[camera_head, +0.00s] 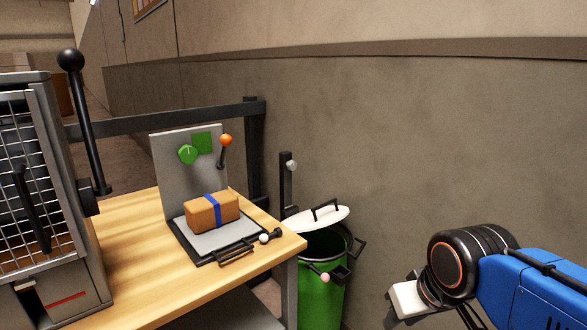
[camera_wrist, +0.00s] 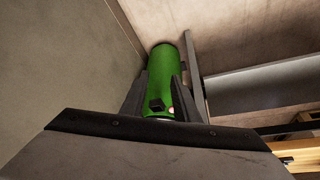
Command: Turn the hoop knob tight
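A green drum (camera_head: 320,300) stands on the floor right of the table, with a white lid (camera_head: 318,219) tilted open at its top. A small pinkish ball knob (camera_head: 325,277) sits at the drum's front, beside a dark bracket (camera_head: 341,272). A green round knob (camera_head: 188,154) is on the grey upright panel of the table device. I cannot tell for certain which knob is the hoop knob. In the wrist view my gripper (camera_wrist: 161,76) has its two dark fingers apart and nothing between them; the green drum (camera_wrist: 167,65) lies beyond. In the head view my arm is right of the drum.
A wooden-topped table (camera_head: 140,222) carries a caged machine (camera_head: 40,180) and the panel device with a brown parcel (camera_head: 212,212) under a blue band. An orange-ball lever (camera_head: 225,140) stands on the panel. A wall (camera_head: 420,140) rises close behind the drum.

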